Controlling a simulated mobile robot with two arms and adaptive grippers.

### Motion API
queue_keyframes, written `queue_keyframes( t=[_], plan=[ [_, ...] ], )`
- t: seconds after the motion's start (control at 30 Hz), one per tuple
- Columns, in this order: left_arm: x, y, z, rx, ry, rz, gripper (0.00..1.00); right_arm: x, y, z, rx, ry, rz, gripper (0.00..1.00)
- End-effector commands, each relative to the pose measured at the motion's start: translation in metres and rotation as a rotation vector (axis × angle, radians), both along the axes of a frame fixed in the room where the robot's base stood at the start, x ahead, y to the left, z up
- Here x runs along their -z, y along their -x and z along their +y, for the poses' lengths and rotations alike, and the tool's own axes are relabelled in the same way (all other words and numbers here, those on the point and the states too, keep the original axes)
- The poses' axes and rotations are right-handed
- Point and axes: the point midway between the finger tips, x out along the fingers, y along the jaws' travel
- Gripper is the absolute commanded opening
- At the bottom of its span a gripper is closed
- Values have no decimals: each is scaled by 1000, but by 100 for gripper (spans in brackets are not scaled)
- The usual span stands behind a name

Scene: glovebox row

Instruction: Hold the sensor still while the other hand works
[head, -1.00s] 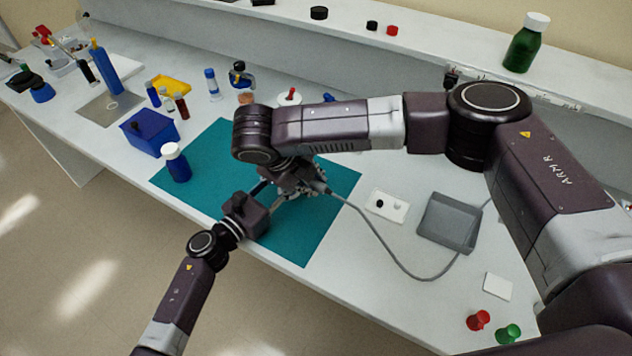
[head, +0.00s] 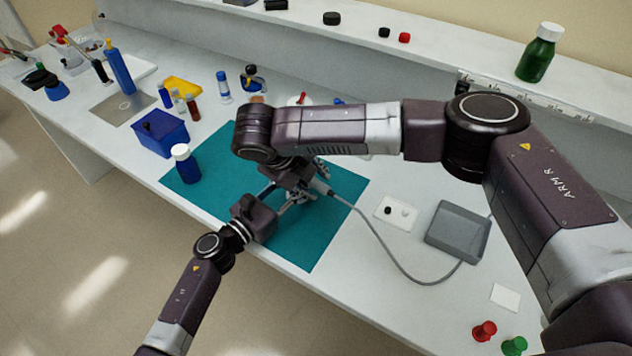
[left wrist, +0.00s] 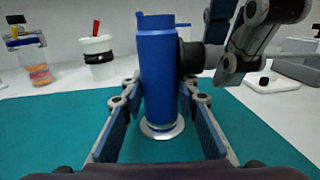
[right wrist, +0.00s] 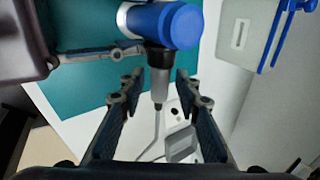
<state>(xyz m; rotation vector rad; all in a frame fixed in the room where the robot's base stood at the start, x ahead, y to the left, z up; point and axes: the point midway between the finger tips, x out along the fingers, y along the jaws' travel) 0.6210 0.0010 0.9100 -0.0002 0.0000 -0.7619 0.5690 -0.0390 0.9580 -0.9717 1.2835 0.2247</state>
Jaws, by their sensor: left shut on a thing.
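The sensor, a blue upright cylinder (left wrist: 159,75), stands between the fingers of my left gripper (left wrist: 160,98), which is shut on it. A pale round disc (left wrist: 162,128) shows below it. In the right wrist view the sensor (right wrist: 180,26) has a black collar on its side, with a grey cable plug (right wrist: 160,84) in line with it, apparently joined. My right gripper (right wrist: 158,92) is open, its fingers on either side of the plug with gaps. In the head view my right arm hides most of the sensor; the cable (head: 390,258) runs out to the right.
The teal mat (head: 305,245) lies under both grippers. A grey box (head: 458,230) and a white plate (head: 397,212) are to the right. A blue-bodied bottle (head: 186,165) and a blue bin (head: 160,133) stand left.

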Motion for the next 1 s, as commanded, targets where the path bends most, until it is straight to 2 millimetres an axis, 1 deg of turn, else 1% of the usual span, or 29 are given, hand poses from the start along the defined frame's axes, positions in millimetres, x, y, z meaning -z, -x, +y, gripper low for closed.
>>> queue_keyframes(
  t=[0.3, 0.43, 0.57, 0.8, 0.9, 1.0],
  plan=[
    [0, 0, 1, -2, 1, 1, 0, 0, 1, 0, 0, 1, 1, 38],
    [0, -1, 1, -2, 1, 1, 0, -8, 3, 4, -1, -1, 0, 38],
    [0, -1, 1, -3, 1, 1, 0, -28, 10, 12, -2, -1, -2, 38],
    [0, -1, 1, -3, -1, 1, 0, -73, 26, 31, -3, -1, -2, 38],
    [0, -1, 1, -3, 0, 0, 0, -88, 32, 37, -2, -1, -1, 38],
    [0, -1, 1, -3, 0, 0, 0, -98, 36, 40, -1, 0, -1, 38]
  ],
)
